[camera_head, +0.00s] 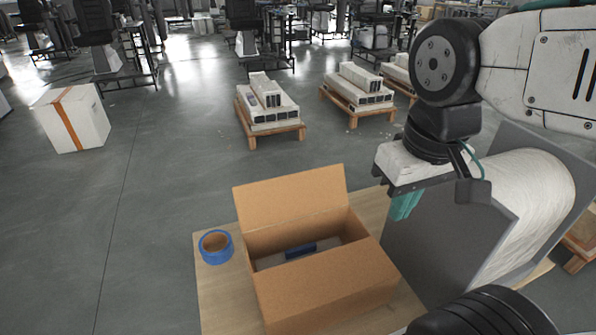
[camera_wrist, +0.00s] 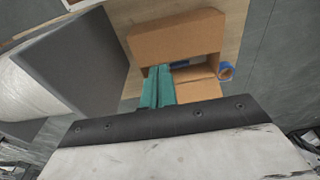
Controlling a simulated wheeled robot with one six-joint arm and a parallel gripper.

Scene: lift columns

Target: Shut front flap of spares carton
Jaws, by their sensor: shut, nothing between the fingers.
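The brown spares carton (camera_head: 335,315) stands on a wooden tabletop. Its far flap (camera_head: 290,198) stands up, leaning away from the opening. A near brown panel (camera_head: 325,280) appears to lie about level across the near part; the opening shows between it and the far flap. Inside is a pale item with a blue strip (camera_head: 299,250). In the wrist view the near panel (camera_wrist: 178,37) is at the top and the far flap (camera_wrist: 197,88) lower, partly hidden by my fingers. My gripper (camera_head: 404,206) is shut and empty, above and right of the carton; its teal fingers (camera_wrist: 158,88) fill the wrist view's centre.
A blue tape roll (camera_head: 215,246) lies left of the carton. A grey panel (camera_head: 435,240) with a large white wrapped roll (camera_head: 530,195) stands close on the right. Loaded pallets (camera_head: 268,130) and a white box (camera_head: 72,118) stand on the floor beyond.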

